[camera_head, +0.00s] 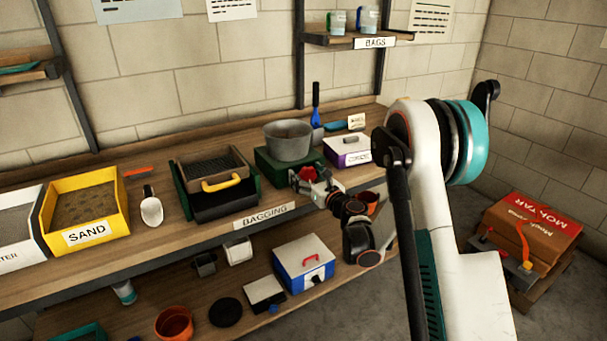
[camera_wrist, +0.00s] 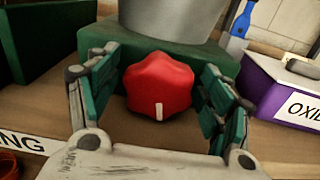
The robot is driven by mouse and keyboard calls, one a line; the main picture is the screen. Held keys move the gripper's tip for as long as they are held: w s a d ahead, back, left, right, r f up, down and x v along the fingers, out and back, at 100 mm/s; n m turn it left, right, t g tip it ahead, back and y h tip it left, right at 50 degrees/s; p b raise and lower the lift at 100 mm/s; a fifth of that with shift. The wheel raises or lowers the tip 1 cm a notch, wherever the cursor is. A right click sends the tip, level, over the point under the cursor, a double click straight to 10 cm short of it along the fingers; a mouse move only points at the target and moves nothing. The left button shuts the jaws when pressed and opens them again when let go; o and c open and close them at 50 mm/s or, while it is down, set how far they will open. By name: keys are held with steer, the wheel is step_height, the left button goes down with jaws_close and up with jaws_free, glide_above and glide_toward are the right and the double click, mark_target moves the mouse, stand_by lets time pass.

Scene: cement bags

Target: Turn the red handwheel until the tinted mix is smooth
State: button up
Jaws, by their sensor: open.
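The red handwheel (camera_wrist: 158,86) is a lobed knob with a white mark at its lower edge. It sits on the front of a green base (camera_wrist: 95,38). In the head view the handwheel (camera_head: 305,174) is partly hidden by my gripper. A grey metal pot (camera_head: 289,140) stands on the green base (camera_head: 268,168); in the wrist view only the pot's lower wall (camera_wrist: 172,18) shows. The mix inside cannot be made out. My gripper (camera_wrist: 160,105) is open, with one green-padded finger on each side of the handwheel. I cannot tell whether the fingers touch it.
A purple and white oxide box (camera_head: 347,150) stands right of the base, with a blue-handled tool (camera_head: 316,105) behind. A dark tray with a yellow handle (camera_head: 222,183) and a yellow sand bin (camera_head: 86,208) are to the left. The bench edge (camera_head: 262,216) runs below.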

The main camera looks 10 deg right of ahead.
steer(key=c, duration=1.1)
steer(key=shift+d+m, duration=0.1)
steer(key=shift+m, duration=2.8)
steer(key=o, duration=1.1)
